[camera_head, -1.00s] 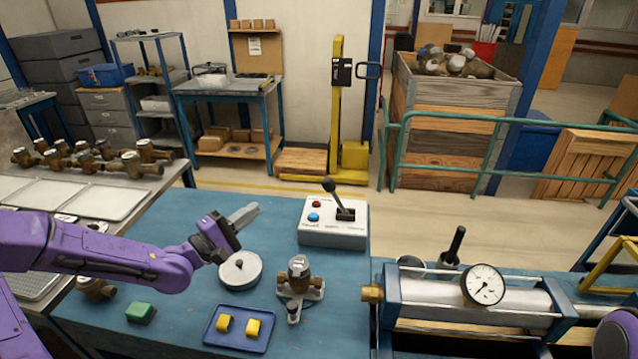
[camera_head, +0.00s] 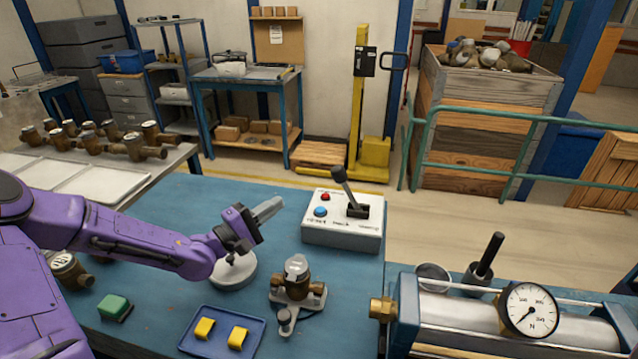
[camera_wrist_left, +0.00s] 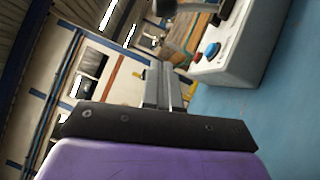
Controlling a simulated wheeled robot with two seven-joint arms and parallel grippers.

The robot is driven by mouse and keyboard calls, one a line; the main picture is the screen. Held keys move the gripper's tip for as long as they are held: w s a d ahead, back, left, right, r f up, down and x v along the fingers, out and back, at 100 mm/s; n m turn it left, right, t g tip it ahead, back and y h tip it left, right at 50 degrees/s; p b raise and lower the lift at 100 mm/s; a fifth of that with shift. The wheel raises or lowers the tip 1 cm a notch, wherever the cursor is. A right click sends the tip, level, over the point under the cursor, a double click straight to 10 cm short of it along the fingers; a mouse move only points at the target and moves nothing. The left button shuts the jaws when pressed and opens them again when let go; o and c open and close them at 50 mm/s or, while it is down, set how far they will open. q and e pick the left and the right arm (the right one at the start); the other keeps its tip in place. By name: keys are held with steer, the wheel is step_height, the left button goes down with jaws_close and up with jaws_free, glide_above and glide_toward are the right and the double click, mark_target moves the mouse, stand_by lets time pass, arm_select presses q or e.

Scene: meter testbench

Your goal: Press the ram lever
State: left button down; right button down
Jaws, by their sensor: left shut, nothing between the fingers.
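The lever (camera_head: 348,188) with a black knob stands on a white control box (camera_head: 342,236) at the back of the blue bench, leaning left. The box also carries a red button (camera_head: 325,197) and a blue button (camera_head: 320,211). My left gripper (camera_head: 268,209) is shut and empty, to the left of the box and apart from it. In the left wrist view the shut fingers (camera_wrist_left: 162,86) point past the left side of the box (camera_wrist_left: 238,58); the blue button (camera_wrist_left: 209,50) shows there. My right gripper is not in view.
A brass meter (camera_head: 297,276) on a stand, a round grey disc (camera_head: 234,272), a blue tray (camera_head: 222,340) with yellow blocks and a green block (camera_head: 114,306) are on the bench. A cylinder with a gauge (camera_head: 528,308) lies right. Bench around the box is clear.

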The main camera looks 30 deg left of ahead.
mark_target(347, 191)
arm_select(q)
steer(key=x, duration=0.4)
steer(key=d+x, duration=0.1)
steer(key=x, duration=0.3)
steer(key=p+x, duration=0.1)
steer(key=x, duration=0.3)
steer(key=shift+s+d+r, duration=0.3)
steer(key=shift+s+d, duration=0.1)
steer(key=shift+s, duration=0.05)
steer(key=shift+w+d+r, duration=0.1)
steer(key=shift+w+d, duration=0.05)
steer(key=shift+d, duration=0.25)
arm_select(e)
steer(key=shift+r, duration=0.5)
arm_select(q)
steer(key=shift+d, duration=0.1)
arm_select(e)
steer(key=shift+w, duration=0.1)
